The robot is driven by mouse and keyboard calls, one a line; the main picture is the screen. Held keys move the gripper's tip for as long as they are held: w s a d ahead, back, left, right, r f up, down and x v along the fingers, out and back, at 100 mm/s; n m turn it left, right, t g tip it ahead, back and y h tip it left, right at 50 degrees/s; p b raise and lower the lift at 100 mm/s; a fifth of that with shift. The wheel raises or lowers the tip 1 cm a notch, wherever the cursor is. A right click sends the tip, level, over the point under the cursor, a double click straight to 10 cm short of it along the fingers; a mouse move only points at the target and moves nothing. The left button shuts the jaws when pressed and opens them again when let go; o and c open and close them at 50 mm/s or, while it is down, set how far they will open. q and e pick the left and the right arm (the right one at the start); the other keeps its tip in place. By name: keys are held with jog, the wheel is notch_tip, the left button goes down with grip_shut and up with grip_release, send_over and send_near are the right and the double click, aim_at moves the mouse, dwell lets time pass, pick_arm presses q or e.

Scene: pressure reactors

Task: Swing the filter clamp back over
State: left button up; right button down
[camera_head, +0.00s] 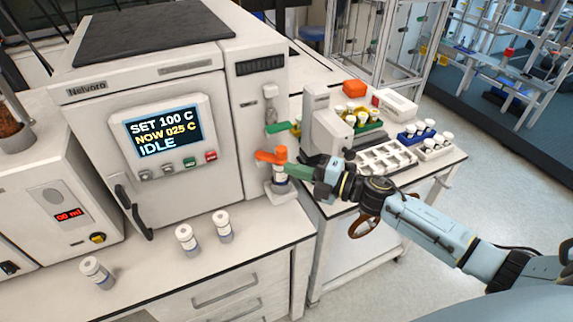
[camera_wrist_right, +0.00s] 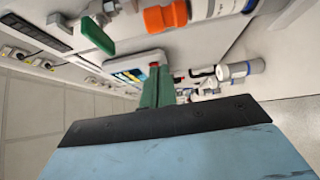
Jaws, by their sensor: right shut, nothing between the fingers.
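An orange lever (camera_head: 270,156) sits at the front right of the reactor, above a small vial (camera_head: 280,175) on a ledge; I take it to be the filter clamp. It also shows at the top of the right wrist view (camera_wrist_right: 165,17). A green lever (camera_head: 278,127) is higher up, below a grey fitting. My right gripper (camera_head: 288,169), with green fingers, is shut and empty just right of the vial and orange lever. In the wrist view its fingertips (camera_wrist_right: 160,72) appear apart from the lever. My left gripper is not in view.
The reactor's screen (camera_head: 162,131) reads SET 100 C, NOW 025 C, IDLE. Several capped vials (camera_head: 186,238) stand on the front bench. A side table (camera_head: 443,165) on the right carries a grey instrument, racks and vials. The floor at right is clear.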

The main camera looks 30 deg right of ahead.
jog(key=s+d+b, duration=0.1)
jog(key=s+d, duration=0.1)
jog(key=d, duration=0.3)
jog(key=s+a+m+t+h, duration=0.2)
jog(key=s+a, duration=0.1)
jog(key=s, duration=0.3)
jog(key=w+a+p, duration=0.1)
jog(key=w+a, duration=0.1)
jog(key=w, duration=1)
jog(key=shift+a+f+p, duration=0.2)
jog(key=shift+a+p, duration=0.15)
jog(key=shift+p, duration=0.05)
